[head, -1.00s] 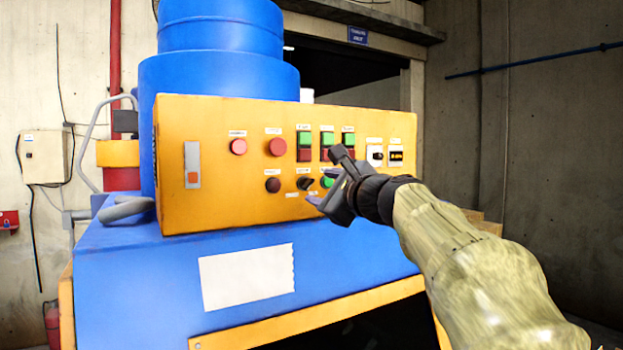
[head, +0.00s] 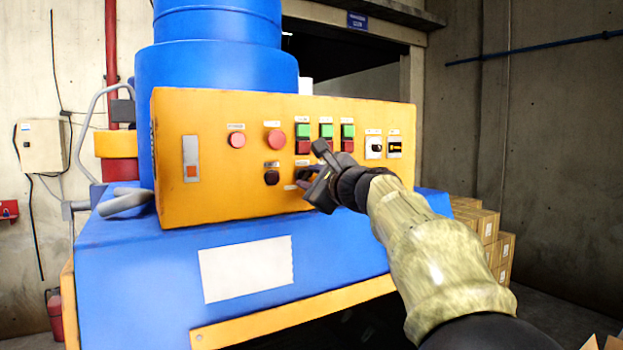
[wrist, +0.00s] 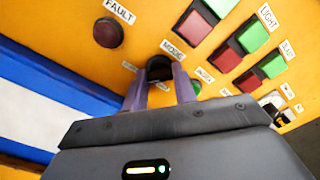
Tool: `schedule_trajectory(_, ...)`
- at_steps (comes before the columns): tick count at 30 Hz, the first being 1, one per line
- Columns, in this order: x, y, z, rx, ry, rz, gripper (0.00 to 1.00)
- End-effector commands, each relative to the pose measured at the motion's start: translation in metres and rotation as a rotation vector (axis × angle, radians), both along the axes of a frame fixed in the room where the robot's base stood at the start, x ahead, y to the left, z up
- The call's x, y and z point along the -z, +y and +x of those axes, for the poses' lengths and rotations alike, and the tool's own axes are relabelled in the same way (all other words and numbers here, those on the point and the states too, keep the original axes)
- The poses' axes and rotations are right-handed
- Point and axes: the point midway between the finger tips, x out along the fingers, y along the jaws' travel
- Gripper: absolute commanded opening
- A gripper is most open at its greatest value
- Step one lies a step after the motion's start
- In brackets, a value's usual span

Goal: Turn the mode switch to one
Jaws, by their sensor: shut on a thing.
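The mode switch is a black rotary knob (wrist: 159,68) under the label "MODE" on the yellow control panel (head: 230,205). My gripper (wrist: 160,88) is shut on this knob, with one purple finger on each side of it in the wrist view. In the head view my gripper (head: 304,180) is at the lower row of the panel and covers most of the knob. The knob's pointer direction cannot be read.
A dark red fault lamp (wrist: 109,32) sits beside the knob. Green and red push buttons (head: 303,138) are above it, and a green button (wrist: 195,88) is close to the fingers. Cardboard boxes (head: 480,225) stand at the right. The blue machine body (head: 130,270) is below the panel.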

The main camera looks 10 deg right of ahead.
Motion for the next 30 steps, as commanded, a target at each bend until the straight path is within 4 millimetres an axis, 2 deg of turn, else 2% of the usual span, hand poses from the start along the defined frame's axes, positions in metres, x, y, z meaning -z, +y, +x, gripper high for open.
schedule_trajectory(14, 0.0033, -0.0007, 0.0002, 0.001, -0.042, -0.131, 0.04)
schedule_trajectory(30, 0.0048, -0.0008, 0.0005, 0.001, -0.186, -0.575, 0.04)
